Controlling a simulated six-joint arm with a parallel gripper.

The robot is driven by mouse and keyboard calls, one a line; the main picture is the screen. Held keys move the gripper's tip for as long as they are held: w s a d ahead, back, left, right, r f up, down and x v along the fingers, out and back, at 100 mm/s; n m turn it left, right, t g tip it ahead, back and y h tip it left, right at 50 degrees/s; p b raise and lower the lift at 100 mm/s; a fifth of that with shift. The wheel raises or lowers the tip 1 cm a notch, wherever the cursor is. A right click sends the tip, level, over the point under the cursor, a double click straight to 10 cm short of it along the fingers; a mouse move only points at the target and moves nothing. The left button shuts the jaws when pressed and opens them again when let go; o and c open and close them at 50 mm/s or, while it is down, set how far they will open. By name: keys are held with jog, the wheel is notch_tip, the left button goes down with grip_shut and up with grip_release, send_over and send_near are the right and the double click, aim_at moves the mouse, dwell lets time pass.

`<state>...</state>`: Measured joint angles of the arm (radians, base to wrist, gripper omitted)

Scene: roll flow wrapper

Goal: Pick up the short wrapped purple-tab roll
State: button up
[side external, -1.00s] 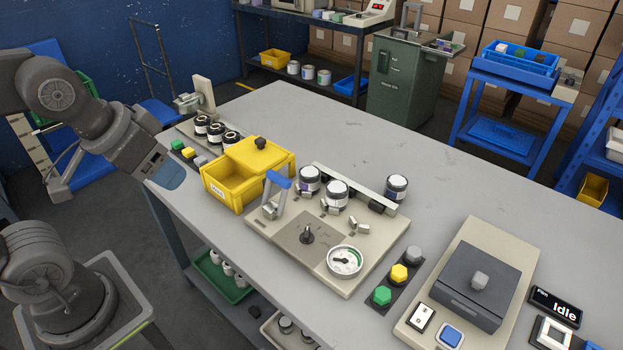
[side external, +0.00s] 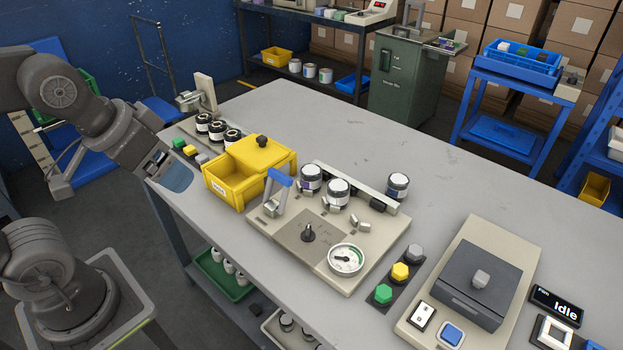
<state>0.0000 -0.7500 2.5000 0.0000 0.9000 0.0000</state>
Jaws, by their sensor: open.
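A short dark roll with a white top and a purple patch on its side (side external: 311,178) stands upright at the back of the beige fixture (side external: 357,255). A similar roll (side external: 338,192) stands just right of it, and another (side external: 397,186) stands at the fixture's back right; its tab colour is hard to tell. Several dark rolls (side external: 217,130) stand in a row at the table's far left. My gripper (side external: 178,176) is open and empty at the table's left edge, left of the yellow bin and apart from all rolls. Its fingertips are partly unclear.
The fixture carries a blue-handled lever (side external: 280,178) and a dial (side external: 346,260). Coloured knobs (side external: 400,271) and a dark-lidded machine (side external: 480,282) are at right. The table's back middle is clear.

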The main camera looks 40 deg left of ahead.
jog(key=w+r+n+g, duration=0.1)
jog(key=w+r+n, duration=0.15)
jog(key=w, duration=0.35)
jog(key=w+r+n+g, duration=0.1)
jog(key=w+n, duration=0.2)
jog(key=w, duration=0.3)
jog(key=n+g, duration=0.4)
jog(key=n, duration=0.6)
send_over(311, 170)
jog(key=s, duration=0.1)
jog(key=f, duration=2.1)
jog(key=shift+s+d+f, duration=0.15)
jog(key=shift+d+f, duration=0.1)
jog(key=shift+d, duration=0.1)
jog(key=shift+f, duration=3)
jog(key=shift+w, duration=0.2)
jog(key=c, duration=1.1)
